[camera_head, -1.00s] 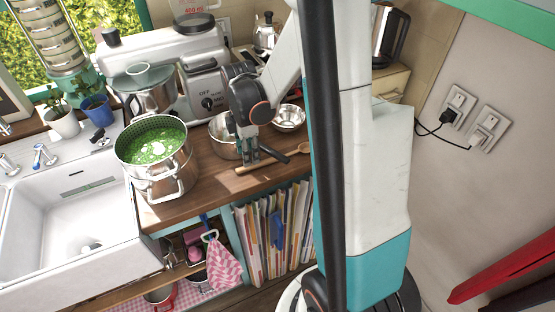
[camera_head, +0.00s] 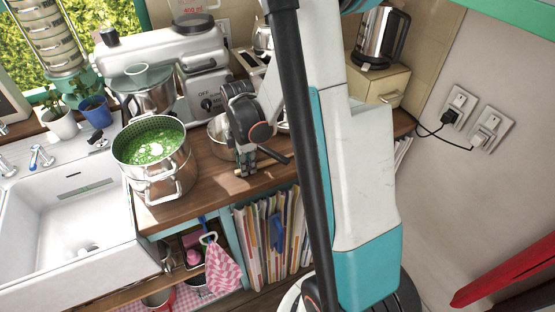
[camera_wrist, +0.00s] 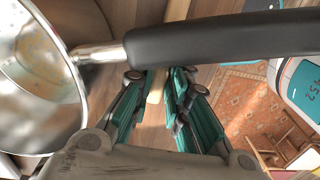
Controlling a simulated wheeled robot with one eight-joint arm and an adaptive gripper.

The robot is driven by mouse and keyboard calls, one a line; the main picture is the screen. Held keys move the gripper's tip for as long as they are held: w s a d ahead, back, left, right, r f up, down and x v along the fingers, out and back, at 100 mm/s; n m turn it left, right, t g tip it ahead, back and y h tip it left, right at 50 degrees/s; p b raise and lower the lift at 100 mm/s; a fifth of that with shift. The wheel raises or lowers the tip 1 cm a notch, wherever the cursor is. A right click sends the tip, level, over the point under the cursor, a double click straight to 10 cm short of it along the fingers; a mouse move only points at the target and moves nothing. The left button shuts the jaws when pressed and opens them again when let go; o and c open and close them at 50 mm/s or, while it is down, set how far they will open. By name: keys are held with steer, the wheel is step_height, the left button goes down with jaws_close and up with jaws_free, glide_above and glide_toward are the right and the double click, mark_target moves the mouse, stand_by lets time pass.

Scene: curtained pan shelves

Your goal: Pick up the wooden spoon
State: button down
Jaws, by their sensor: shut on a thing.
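The wooden spoon shows in the wrist view as a pale strip of wood (camera_wrist: 155,88) between the teal finger pads. My gripper (camera_wrist: 160,90) is shut on it. In the head view, my gripper (camera_head: 244,168) points down at the front of the wooden counter. The spoon is mostly hidden there, and I cannot tell whether it is clear of the counter. A steel pan (camera_wrist: 35,90) with a thick black handle (camera_wrist: 220,38) lies across the wrist view, between the camera and the fingertips. The handle (camera_head: 272,154) sticks out beside my gripper in the head view.
A steel pot of green soup (camera_head: 155,165) stands left of my gripper, beside the white sink (camera_head: 75,235). A grey mixer (camera_head: 170,55) and a kettle (camera_head: 381,35) stand behind. Books (camera_head: 265,240) fill the shelf below the counter.

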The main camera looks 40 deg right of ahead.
steer(key=shift+r, duration=0.45)
steer(key=r, duration=0.1)
steer(key=r+p, duration=0.1)
steer(key=r, duration=0.1)
steer(key=shift+s+a, duration=0.15)
steer(key=shift+a, duration=0.1)
steer(key=s+a, duration=0.4)
steer(key=a, duration=0.3)
steer(key=s+a+p, duration=0.1)
steer(key=s+a, duration=0.3)
steer(key=a, duration=0.4)
steer(key=shift+s+f, duration=0.2)
steer(key=shift+s, duration=0.2)
steer(key=c, duration=2.3)
jaws_free()
jaws_close()
